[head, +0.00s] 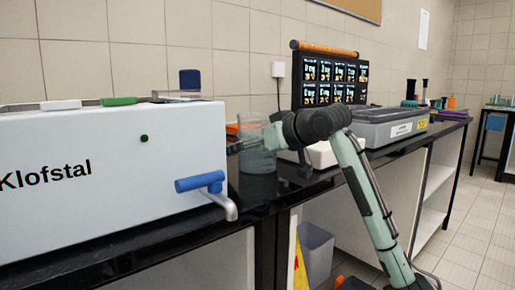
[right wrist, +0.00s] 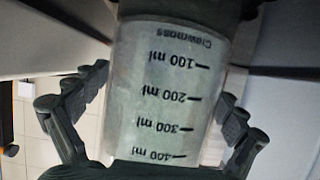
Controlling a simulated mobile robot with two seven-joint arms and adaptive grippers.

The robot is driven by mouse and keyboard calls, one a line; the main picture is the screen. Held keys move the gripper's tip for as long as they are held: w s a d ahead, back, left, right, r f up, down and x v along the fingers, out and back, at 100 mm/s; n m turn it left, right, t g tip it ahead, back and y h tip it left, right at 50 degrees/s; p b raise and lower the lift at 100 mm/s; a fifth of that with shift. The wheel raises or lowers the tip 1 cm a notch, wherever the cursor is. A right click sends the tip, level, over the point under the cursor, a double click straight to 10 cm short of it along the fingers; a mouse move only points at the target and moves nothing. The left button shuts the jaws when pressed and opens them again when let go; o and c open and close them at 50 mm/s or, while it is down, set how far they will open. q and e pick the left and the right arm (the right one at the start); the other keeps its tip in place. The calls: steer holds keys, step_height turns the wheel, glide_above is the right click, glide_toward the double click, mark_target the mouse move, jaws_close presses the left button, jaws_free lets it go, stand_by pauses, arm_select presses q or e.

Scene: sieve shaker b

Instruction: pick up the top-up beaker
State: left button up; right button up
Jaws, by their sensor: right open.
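The top-up beaker (head: 257,158) is a clear, upright beaker on the dark bench, just right of the large white Klofstal box. In the right wrist view the beaker (right wrist: 160,100) fills the middle, upside down in the picture, with marks from 100 to 400 ml. My right gripper (head: 268,138) reaches it from the right. In the right wrist view its fingers (right wrist: 164,88) are open, one on each side of the beaker, with a gap visible at least on the left. My left gripper is not in view.
The white Klofstal box (head: 110,180) stands close left of the beaker, with a blue-handled tap (head: 200,181) sticking out in front. A grey balance-like device (head: 388,128) and a dark display (head: 335,80) stand to the right. A grey bin (head: 316,250) is below.

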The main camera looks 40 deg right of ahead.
steer(key=shift+w+f, duration=0.15)
steer(key=shift+w, duration=0.25)
steer(key=shift+c, duration=0.5)
steer(key=c, duration=1.8)
steer(key=shift+c, duration=0.2)
